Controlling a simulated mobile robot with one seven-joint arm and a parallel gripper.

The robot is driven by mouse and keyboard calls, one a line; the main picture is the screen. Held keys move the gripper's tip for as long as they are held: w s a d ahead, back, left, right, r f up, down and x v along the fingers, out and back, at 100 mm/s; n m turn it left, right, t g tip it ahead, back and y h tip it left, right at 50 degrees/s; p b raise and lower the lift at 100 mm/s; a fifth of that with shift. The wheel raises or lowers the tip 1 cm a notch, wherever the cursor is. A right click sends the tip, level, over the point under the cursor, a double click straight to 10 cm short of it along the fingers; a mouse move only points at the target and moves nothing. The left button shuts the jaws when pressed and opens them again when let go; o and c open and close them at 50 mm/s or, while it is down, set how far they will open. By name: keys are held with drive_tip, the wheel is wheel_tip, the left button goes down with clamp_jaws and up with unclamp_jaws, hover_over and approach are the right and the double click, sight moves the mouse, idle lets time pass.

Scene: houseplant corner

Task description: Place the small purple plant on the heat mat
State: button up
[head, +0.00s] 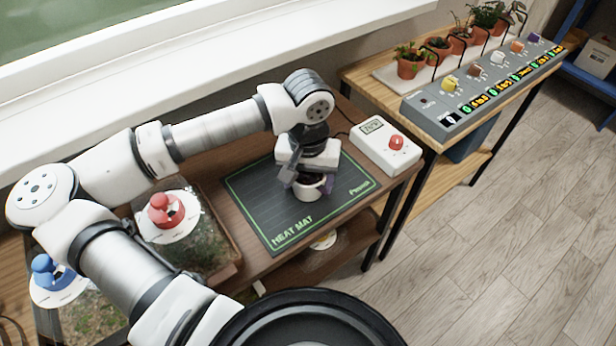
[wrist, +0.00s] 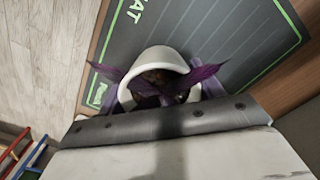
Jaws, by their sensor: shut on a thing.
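The small purple plant in a white pot (head: 309,191) is at the heat mat, under my gripper (head: 308,180). In the wrist view its purple leaves (wrist: 205,72) spread out past the white pot rim (wrist: 160,54). My gripper is shut on the pot. The heat mat (head: 257,198) is dark with a green border and lies on the wooden table; it also shows in the wrist view (wrist: 225,25). The pot appears upright over the mat's right half. I cannot tell whether its base touches the mat. The gripper hides part of the plant.
A white control box with a red knob (head: 385,146) stands right of the mat. A terrarium with a red-handled lid (head: 168,215) is at the left. Several terracotta pots (head: 410,66) stand behind a grey panel (head: 485,92) on the far table. The mat's left part is clear.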

sight(308, 177)
drive_tip(key=shift+f, duration=0.2)
drive_tip(key=o, duration=1.1)
drive_tip(key=shift+r, duration=0.1)
wheel_tip(308, 177, up, 12)
drive_tip(key=shift+r+b, duration=0.15)
drive_tip(key=shift+b, duration=0.2)
